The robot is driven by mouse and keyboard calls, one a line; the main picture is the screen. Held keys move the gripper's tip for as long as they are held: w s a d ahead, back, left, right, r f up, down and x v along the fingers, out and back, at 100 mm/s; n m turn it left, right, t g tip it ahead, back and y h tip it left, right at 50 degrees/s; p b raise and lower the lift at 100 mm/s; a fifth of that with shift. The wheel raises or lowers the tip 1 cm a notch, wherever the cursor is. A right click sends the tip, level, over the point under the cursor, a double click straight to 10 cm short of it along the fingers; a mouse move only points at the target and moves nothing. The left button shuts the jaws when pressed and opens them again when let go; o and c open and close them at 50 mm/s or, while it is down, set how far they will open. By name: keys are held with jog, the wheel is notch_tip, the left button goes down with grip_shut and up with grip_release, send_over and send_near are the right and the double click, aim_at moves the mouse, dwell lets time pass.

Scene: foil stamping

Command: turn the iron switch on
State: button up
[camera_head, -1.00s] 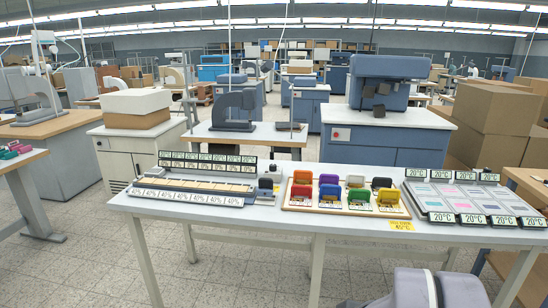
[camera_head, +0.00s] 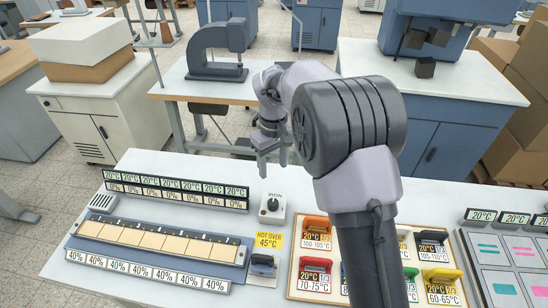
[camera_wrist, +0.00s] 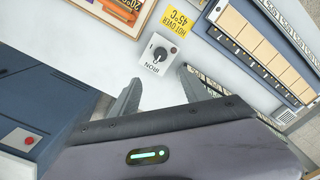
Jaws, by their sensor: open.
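The iron switch (camera_head: 272,208) is a small white box with a black round knob, labelled IRON, on the white table. It also shows in the wrist view (camera_wrist: 160,54), where its knob faces the camera and marks sit beside it. My gripper (camera_head: 272,165) is above and behind the switch in the head view, fingers pointing down, apart from it. In the wrist view its two fingers (camera_wrist: 165,90) are spread with nothing between them. The small black-handled iron (camera_head: 263,265) stands on the table in front of the switch. The knob's exact setting is hard to tell.
A yellow HOT OVER 45°C label (camera_head: 269,240) lies in front of the switch. A wooden board (camera_head: 293,277) with coloured, labelled blocks is to the right. A long strip rack (camera_head: 150,243) and a row of displays (camera_head: 175,189) are to the left.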

aim_at(273, 202)
jog(key=f+b, duration=0.4)
jog(key=f, duration=1.3)
jog(key=shift+s+f, duration=0.15)
jog(key=shift+s, duration=0.05)
jog(key=shift+a, duration=0.1)
grip_shut()
